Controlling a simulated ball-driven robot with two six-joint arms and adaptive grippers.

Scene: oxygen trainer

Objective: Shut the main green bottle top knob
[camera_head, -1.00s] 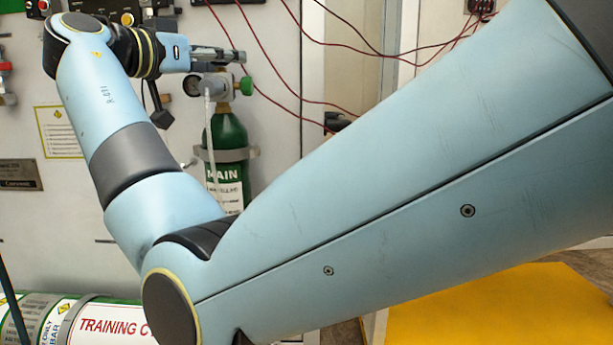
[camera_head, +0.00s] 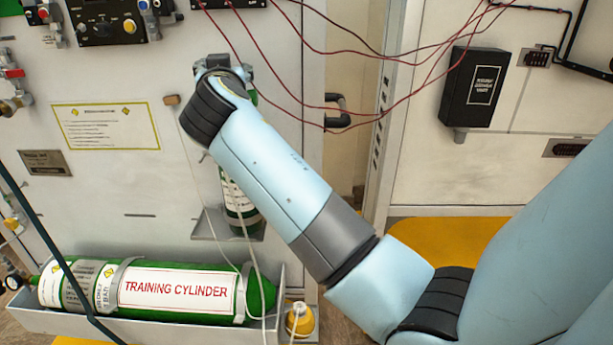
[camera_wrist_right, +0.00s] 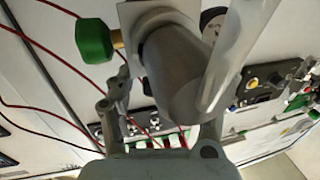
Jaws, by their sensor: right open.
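The main green bottle (camera_head: 238,205) stands upright in a bracket on the panel in the head view. My right arm crosses in front of it and hides its top and green knob. In the right wrist view, the green knob (camera_wrist_right: 95,41) shows at the upper left, on a brass stem at the side of a grey metal valve body (camera_wrist_right: 178,75). My right gripper (camera_wrist_right: 168,105) is open, with its fingers at either side of the valve body's lower end. The knob is outside the fingers, to their upper left. I cannot tell whether the fingers touch the valve. My left gripper is not in view.
A green training cylinder (camera_head: 255,295) lies in a grey tray below. Thin red cables (camera_head: 300,112) hang across the panel near my wrist. A pale hose (camera_wrist_right: 238,45) runs beside the valve. A black box (camera_head: 473,88) is on the right wall.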

